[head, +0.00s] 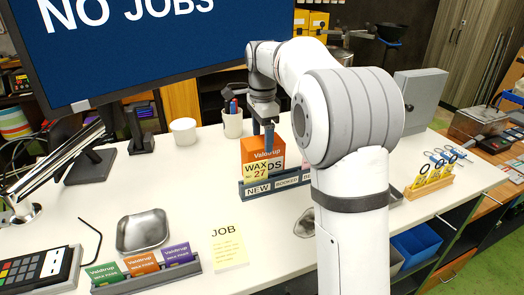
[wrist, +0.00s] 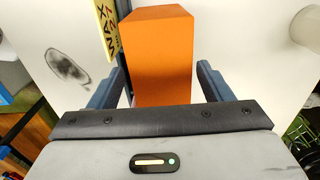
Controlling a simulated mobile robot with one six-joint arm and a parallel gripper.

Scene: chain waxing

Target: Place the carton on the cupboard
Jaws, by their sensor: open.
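The orange carton (head: 258,150) stands on the white table behind a dark label rack, with a yellow WAX 27 tag in front of it. In the wrist view the carton (wrist: 160,55) rises between the two blue fingers of my gripper (wrist: 162,82), with a visible gap on each side. My gripper (head: 268,138) is open and over the carton in the head view. A tall grey-brown cupboard (head: 466,45) stands in the back right; I cannot tell if it is the one named.
The label rack (head: 272,188) is close in front of the carton. A pen cup (head: 232,124) and white cup (head: 183,131) stand left of it. A metal tray (head: 142,232), card rack (head: 150,275) and JOB note (head: 229,248) lie nearer. A large monitor (head: 150,45) overhangs the left.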

